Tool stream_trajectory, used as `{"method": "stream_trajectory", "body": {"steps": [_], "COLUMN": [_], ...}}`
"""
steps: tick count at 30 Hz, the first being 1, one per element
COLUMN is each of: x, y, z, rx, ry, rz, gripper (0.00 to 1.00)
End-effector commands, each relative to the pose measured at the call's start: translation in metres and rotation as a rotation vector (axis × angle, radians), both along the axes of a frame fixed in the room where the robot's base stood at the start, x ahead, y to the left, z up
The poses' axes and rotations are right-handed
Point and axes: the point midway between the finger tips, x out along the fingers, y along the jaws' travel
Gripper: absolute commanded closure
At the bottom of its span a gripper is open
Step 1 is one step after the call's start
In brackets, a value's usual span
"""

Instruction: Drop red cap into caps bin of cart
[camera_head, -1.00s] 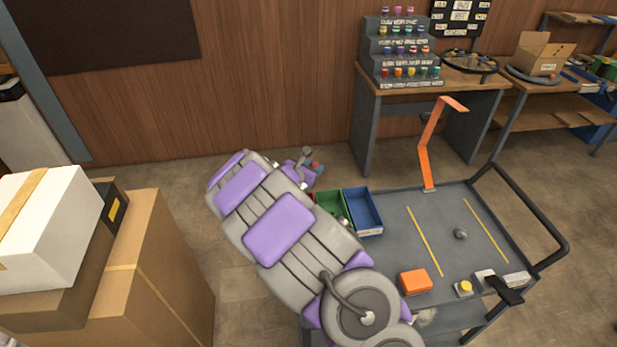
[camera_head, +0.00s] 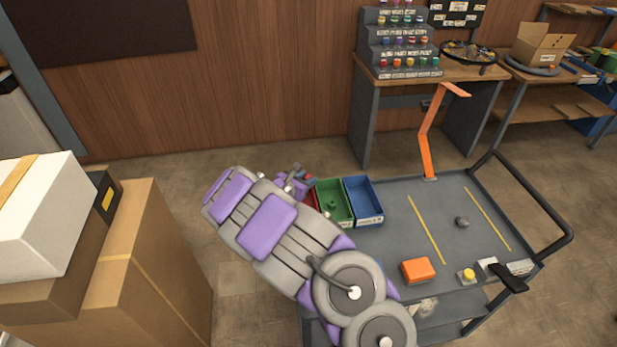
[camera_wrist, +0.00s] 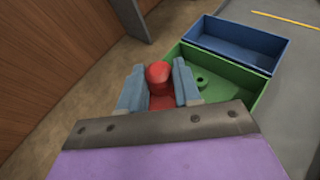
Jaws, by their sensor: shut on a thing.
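My gripper (camera_wrist: 158,68) is shut on the red cap (camera_wrist: 158,73), which sits between its two grey-blue fingers in the wrist view. In the head view the gripper (camera_head: 299,178) is at the far left end of the cart's bins, largely hidden by my arm. The cart (camera_head: 390,240) carries a red bin (camera_head: 311,198), mostly covered by my arm, a green bin (camera_head: 335,216) and a blue bin (camera_head: 364,200). The wrist view shows the green bin (camera_wrist: 243,97) and blue bin (camera_wrist: 245,47) right of the fingers. Red shows below the cap; whether it is the bin, I cannot tell.
An orange block (camera_head: 418,270), a yellow button (camera_head: 468,275) and an orange bracket (camera_head: 430,135) are on the cart. Stacked boxes (camera_head: 95,250) stand at left; a workbench with a cap rack (camera_head: 400,45) is behind.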

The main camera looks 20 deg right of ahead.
Motion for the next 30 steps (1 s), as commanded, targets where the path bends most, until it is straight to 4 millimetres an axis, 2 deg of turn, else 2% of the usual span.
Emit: {"method": "stream_trajectory", "body": {"steps": [8,9,18,30], "x": [0.000,0.000,0.000,-0.004], "y": [-0.006,-0.008,-0.005,0.005], "z": [-0.004,-0.005,-0.004,0.001], "rx": [0.008,0.010,0.007,0.005], "ry": [0.000,0.001,0.000,0.001], "rz": [0.000,0.000,0.000,0.004], "gripper": [0.95,0.66,0.37,0.37]}}
